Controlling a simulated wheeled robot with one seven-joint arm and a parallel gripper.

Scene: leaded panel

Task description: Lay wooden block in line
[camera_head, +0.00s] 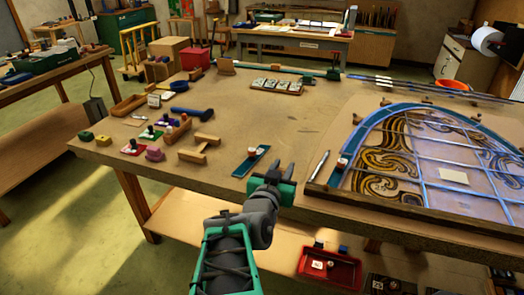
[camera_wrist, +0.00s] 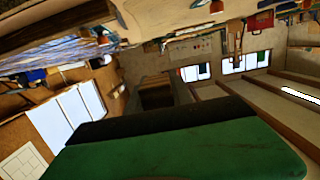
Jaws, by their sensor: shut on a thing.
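My gripper (camera_head: 279,172) is over the front part of the workbench, its two dark fingers pointing away from me. In the wrist view, a brown wooden block (camera_wrist: 157,91) shows beyond the green gripper body, between dark fingers. My gripper is shut on it. In the head view the block is too small or hidden to make out between the fingers. The leaded panel (camera_head: 415,155), with a curved blue edge and swirled glass, lies to the right of my gripper.
A blue-green strip (camera_head: 251,161) with a small pale-topped object lies just left of my gripper. A pen-like tool (camera_head: 319,165) lies to the right. A red bin (camera_head: 328,268) sits below.

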